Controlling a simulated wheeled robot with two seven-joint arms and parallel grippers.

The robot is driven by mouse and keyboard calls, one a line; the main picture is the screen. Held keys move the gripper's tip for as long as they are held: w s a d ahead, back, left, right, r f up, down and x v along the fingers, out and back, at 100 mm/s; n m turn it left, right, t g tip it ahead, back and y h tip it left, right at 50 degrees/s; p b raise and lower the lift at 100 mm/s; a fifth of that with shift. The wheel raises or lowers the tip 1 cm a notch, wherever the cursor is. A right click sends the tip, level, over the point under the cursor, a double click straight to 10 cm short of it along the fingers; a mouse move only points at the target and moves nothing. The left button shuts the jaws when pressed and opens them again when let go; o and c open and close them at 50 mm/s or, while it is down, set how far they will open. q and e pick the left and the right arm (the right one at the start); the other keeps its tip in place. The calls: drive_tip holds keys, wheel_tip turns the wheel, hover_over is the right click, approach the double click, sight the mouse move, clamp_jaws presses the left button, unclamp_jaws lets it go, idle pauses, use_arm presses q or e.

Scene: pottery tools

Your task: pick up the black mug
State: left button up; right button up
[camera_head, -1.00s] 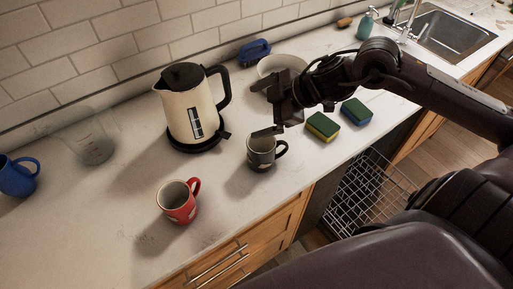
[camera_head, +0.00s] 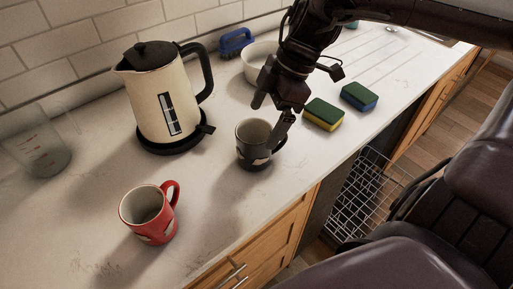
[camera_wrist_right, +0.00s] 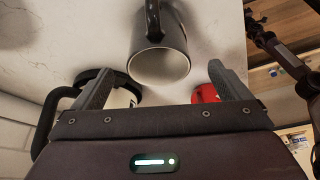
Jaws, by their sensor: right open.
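The black mug (camera_head: 252,152) stands upright on the counter, dark outside and pale inside. In the right wrist view the mug (camera_wrist_right: 160,62) shows its open rim toward me, ahead of and between the spread fingers, with its handle at the top of the picture. My right gripper (camera_head: 272,112) is open and points down at the mug's rim from behind and to the right. One finger appears close to the handle side; I cannot tell whether it touches. My left gripper is not in view.
A cream kettle (camera_head: 152,100) stands left of the mug, and a red mug (camera_head: 160,228) stands at the front left. Two sponges (camera_head: 324,114) lie to the right, with a white bowl (camera_head: 257,66) and blue brush (camera_head: 236,42) behind. A clear measuring jug (camera_head: 40,150) stands far left.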

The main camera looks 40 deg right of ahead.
sight(257, 133)
drive_tip(key=x, duration=0.5)
drive_tip(key=shift+w+d+f, duration=0.1)
drive_tip(key=shift+f, duration=0.05)
drive_tip(key=c, duration=1.3)
drive_tip(key=shift+o, duration=0.2)
